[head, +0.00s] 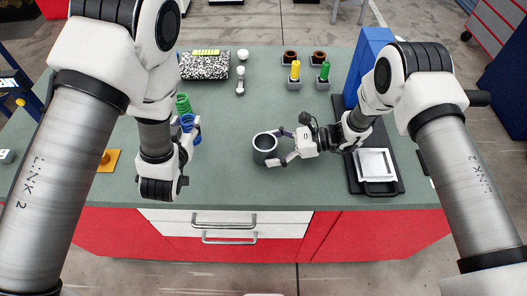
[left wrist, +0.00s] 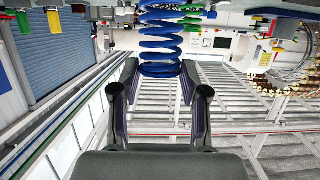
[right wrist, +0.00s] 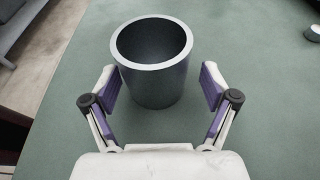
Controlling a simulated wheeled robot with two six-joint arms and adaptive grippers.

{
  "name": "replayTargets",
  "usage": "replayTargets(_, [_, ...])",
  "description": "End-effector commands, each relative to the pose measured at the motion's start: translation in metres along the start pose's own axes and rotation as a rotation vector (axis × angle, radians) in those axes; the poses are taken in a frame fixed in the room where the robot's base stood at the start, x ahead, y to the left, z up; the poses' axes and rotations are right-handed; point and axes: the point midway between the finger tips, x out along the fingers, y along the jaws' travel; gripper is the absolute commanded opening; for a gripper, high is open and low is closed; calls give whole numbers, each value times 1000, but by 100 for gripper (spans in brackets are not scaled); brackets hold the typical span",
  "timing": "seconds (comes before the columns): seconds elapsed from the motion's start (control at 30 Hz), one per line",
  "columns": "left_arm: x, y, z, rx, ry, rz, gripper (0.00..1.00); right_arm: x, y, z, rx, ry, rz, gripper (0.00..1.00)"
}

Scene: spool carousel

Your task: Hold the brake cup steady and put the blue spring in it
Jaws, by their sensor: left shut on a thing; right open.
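The blue spring (head: 188,121) is held by my left gripper (head: 190,135) on the left side of the table. In the left wrist view the spring (left wrist: 160,50) sits between the fingertips (left wrist: 159,75), with its lower coils gripped. The brake cup (head: 265,156), a dark grey open cylinder, stands upright on the table, apart from the spring and to its right. My right gripper (head: 278,148) is open with its fingers on either side of the cup. In the right wrist view the cup (right wrist: 153,85) looks empty, with a gap to each finger.
A green spring (head: 183,103) stands behind the blue one. An orange plate (head: 107,161) lies at left. A speckled box (head: 204,68), yellow (head: 295,70) and green (head: 325,71) pegs in holders are at the back. A black tray (head: 378,188) is at right. The table's centre is clear.

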Motion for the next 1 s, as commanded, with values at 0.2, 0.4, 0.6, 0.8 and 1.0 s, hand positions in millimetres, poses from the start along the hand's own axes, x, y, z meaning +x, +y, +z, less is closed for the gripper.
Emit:
replayTargets(0.2, [1, 0, 2, 0, 1, 0, 6, 9, 0, 1, 0, 0, 0, 85])
replayTargets(0.4, [1, 0, 2, 0, 1, 0, 6, 8, 0, 1, 0, 0, 0, 71])
replayTargets(0.6, [1, 0, 2, 0, 1, 0, 6, 8, 0, 1, 0, 0, 0, 49])
replayTargets(0.8, [5, 16, -4, 20, 4, 67, 6, 8, 0, 1, 0, 0, 0, 49])
replayTargets(1.0, [8, 91, -34, 126, 12, 402, 6, 8, 0, 1, 0, 0, 0, 49])
